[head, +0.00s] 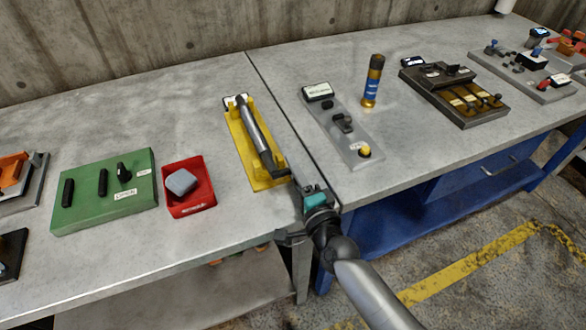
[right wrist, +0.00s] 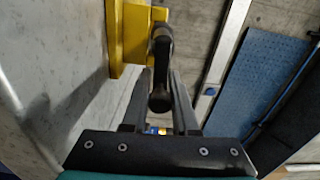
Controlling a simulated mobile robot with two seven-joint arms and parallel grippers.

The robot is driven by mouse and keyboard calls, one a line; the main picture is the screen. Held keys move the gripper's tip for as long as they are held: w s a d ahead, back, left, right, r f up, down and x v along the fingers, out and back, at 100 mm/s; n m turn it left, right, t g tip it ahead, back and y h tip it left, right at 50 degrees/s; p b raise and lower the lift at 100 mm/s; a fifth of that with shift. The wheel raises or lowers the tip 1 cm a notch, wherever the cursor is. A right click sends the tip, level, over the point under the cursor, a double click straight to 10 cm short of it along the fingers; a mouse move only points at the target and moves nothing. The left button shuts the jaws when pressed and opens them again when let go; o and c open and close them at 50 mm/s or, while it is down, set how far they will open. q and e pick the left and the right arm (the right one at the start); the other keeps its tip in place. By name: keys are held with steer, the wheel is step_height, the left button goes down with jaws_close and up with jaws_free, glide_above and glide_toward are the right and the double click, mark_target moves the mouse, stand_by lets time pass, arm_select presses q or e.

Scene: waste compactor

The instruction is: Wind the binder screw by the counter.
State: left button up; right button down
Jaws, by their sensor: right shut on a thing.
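The binder is a yellow plate (head: 238,140) with a grey cylinder (head: 254,127) lying along it on the left bench. A small black and white piece (head: 236,100) sits at its far end; I cannot read it. My right gripper (head: 308,190) is at the binder's near end, by the bench's front edge. In the right wrist view, its fingers (right wrist: 162,105) are on either side of a black crank handle (right wrist: 161,75) in front of a yellow block (right wrist: 132,35), shut on it. My left gripper is not in view.
A red tray (head: 190,211) holding a grey block (head: 182,181) and a green panel (head: 105,210) lie left of the binder. A grey panel (head: 362,152), a blue and gold cylinder (head: 372,82) and a dark fixture (head: 455,92) stand on the right bench. A seam separates the benches.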

steer(key=shift+s+f, duration=0.1)
steer(key=shift+f, duration=0.05)
steer(key=c, duration=0.7)
jaws_free()
steer(key=v, duration=1.5)
steer(key=shift+p, duration=0.45)
